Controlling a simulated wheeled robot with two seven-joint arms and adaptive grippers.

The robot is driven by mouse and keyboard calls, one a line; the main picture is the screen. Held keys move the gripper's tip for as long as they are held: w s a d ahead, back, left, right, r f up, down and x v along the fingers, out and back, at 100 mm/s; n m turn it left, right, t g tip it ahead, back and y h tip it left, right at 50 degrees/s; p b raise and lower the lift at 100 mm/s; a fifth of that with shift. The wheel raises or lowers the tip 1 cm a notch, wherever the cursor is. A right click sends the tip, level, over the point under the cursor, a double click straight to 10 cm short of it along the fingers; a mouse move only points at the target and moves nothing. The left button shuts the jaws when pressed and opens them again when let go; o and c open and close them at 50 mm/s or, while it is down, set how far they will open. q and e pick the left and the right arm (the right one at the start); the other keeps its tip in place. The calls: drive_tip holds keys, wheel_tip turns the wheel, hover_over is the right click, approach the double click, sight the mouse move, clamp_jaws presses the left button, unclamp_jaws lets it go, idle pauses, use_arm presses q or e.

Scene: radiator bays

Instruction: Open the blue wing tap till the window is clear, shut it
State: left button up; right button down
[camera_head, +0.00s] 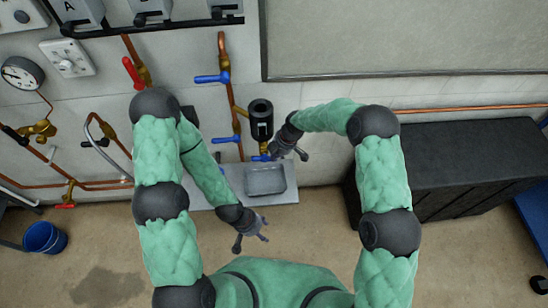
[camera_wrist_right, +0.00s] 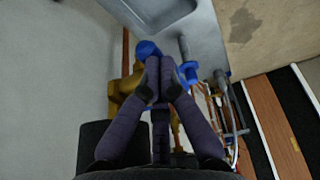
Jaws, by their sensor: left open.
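The blue wing tap (camera_head: 262,157) sits on a brass fitting below a black cylinder (camera_head: 260,118) on the wall. My right gripper (camera_head: 287,154) is at it from the right. In the right wrist view the blue tap (camera_wrist_right: 148,50) shows at the fingertips. The fingers (camera_wrist_right: 162,76) are drawn together over part of it and hide where they touch. I cannot make out a window or what is in it. My left gripper (camera_head: 251,241) is open and empty, below the tray's shelf and apart from the tap.
A grey metal tray (camera_head: 265,180) rests on a shelf under the tap. Other blue taps (camera_head: 212,78) and red-handled taps (camera_head: 132,73) are on nearby copper pipes. A black bench (camera_head: 470,165) stands at the right; a blue bucket (camera_head: 45,238) is at the left.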

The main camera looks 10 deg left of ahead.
drive_tip(key=shift+w+d+f+g+y+b, duration=0.2)
drive_tip(key=shift+f+y+b, duration=0.65)
drive_tip(key=shift+b, duration=2.45)
drive_tip(key=shift+s+d+f+g+y+b, duration=0.2)
drive_tip(key=shift+f+y+b, duration=0.65)
drive_tip(key=shift+b, duration=2.45)
drive_tip(key=shift+w+d+f+g+y+b, duration=0.25)
drive_tip(key=shift+y+b, duration=1.05)
drive_tip(key=shift+b, duration=2)
drive_tip(key=shift+s+a+f+b, duration=0.2)
drive_tip(key=shift+f+b, duration=0.3)
drive_tip(key=shift+b, duration=0.95)
drive_tip(key=shift+r, duration=0.15)
